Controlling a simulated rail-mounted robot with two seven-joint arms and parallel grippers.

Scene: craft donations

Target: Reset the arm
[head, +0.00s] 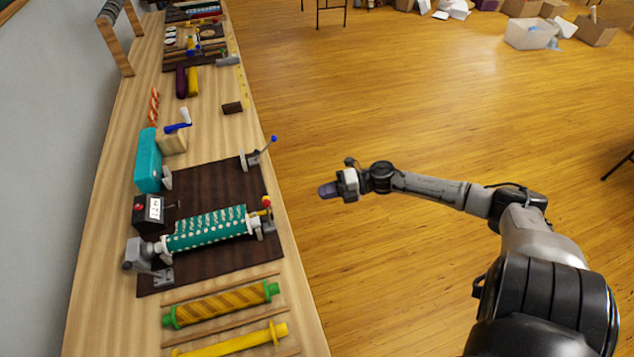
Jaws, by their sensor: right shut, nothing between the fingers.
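My right arm comes in from the lower right and reaches left over the open wooden floor. My right gripper (328,190) is at the arm's far end, a little to the right of the workbench edge. It is shut and empty and touches nothing. My left arm and left gripper are not in view.
A long wooden workbench (300,315) runs along the left wall. On its dark mat (215,180) stands a winding device with a green dotted roll (207,230). A striped roll (220,304) and a yellow roll (235,342) lie in front. Boxes (595,30) lie far right.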

